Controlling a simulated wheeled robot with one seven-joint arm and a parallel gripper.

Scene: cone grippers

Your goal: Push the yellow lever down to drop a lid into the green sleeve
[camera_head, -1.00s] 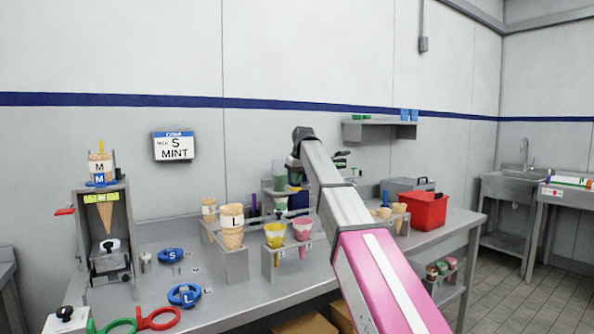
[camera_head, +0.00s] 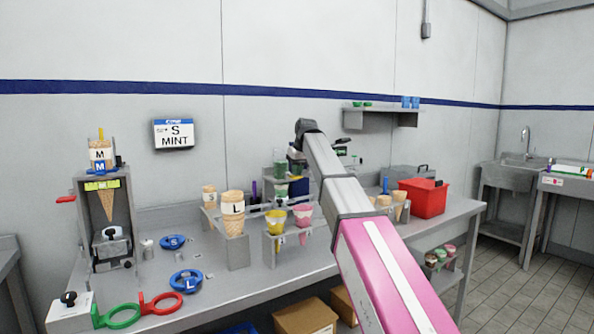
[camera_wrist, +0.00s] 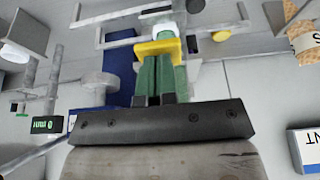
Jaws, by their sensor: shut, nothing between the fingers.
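The yellow lever (camera_wrist: 156,48) shows in the wrist view, at the far end of my fingers. My gripper (camera_wrist: 158,70) is shut and empty; its long fingers look green and reach up to the lever. I cannot tell whether they touch it. In the head view the dispenser stands mid-counter, with a clear green tube (camera_head: 279,160) at its top and a green part (camera_head: 281,190) lower down, which may be the green sleeve. No lid is clearly visible.
A large cone marked L (camera_head: 232,206) and yellow (camera_head: 276,222) and pink (camera_head: 303,215) cups stand in racks before the dispenser. A red box (camera_head: 421,197) is to the right. A wall sign (camera_head: 173,134) reads S MINT.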

